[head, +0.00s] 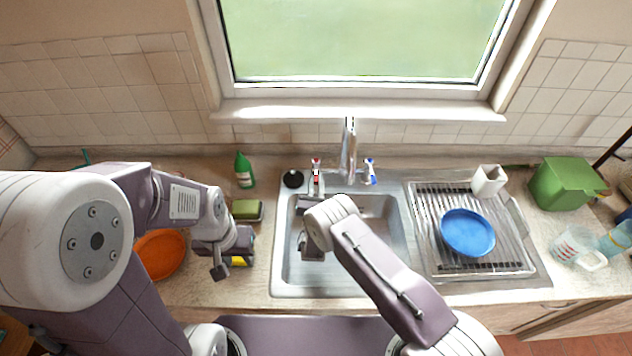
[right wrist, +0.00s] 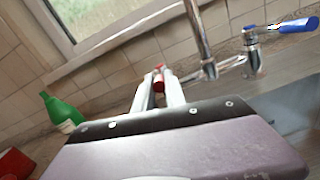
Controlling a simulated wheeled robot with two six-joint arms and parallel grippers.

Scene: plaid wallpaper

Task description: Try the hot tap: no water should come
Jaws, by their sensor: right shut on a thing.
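The hot tap (head: 316,162), with its red top, stands left of the tall chrome spout (head: 349,145) behind the sink. My right gripper (head: 316,180) reaches over the sink and is shut on it. In the right wrist view the red handle (right wrist: 158,76) shows between the two pale fingers. The blue-marked cold tap (head: 370,171) stands right of the spout; its blue lever also shows in the right wrist view (right wrist: 297,25). I see no water at the spout. My left gripper (head: 219,268) hangs over the counter left of the sink; its fingers are not clear.
The sink basin (head: 385,235) is partly hidden by my right arm. A green bottle (head: 244,170), a sponge (head: 246,209) and an orange plate (head: 160,262) are left of it. A drainer with a blue plate (head: 467,233) and white cup (head: 488,181) is right; a green box (head: 562,184) stands beyond.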

